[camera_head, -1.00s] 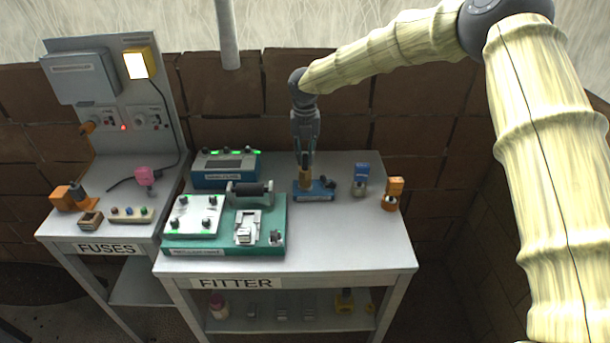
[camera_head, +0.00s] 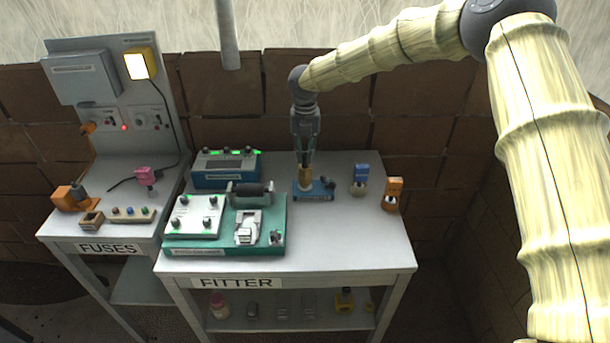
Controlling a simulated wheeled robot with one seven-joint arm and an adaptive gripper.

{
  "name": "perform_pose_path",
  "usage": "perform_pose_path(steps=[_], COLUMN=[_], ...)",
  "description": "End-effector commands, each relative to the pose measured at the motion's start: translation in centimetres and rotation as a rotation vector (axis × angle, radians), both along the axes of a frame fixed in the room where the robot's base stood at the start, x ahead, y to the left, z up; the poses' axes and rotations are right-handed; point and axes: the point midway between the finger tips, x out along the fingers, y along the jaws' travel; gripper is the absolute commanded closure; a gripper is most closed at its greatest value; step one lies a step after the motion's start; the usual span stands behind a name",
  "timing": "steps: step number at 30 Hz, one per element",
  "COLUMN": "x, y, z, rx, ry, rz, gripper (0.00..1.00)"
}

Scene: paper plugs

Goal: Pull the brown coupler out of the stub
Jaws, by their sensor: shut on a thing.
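The brown coupler (camera_head: 305,174) stands upright at the blue stub base (camera_head: 314,193) near the back middle of the FITTER table. My gripper (camera_head: 305,164) points straight down from above and is shut on the coupler's upper part. The coupler's lower end meets the stub's top; I cannot tell how deep it sits. The fingers hide the coupler's top.
The FITTER table (camera_head: 350,242) has clear room at its front right. A blue-topped piece (camera_head: 360,178) and an orange piece (camera_head: 392,192) stand right of the stub. A green board (camera_head: 268,243) with devices and a blue box (camera_head: 224,171) lie to the left.

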Motion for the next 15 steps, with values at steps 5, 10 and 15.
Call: perform_pose_path(steps=[5,10,15], x=[0.0,0.0,0.0], y=[0.0,0.0,0.0], z=[0.5,0.9,1.3], rx=[0.000,0.000,0.000], ry=[0.000,0.000,-0.001], rz=[0.000,-0.001,-0.001], gripper=[1.00,1.00,1.00])
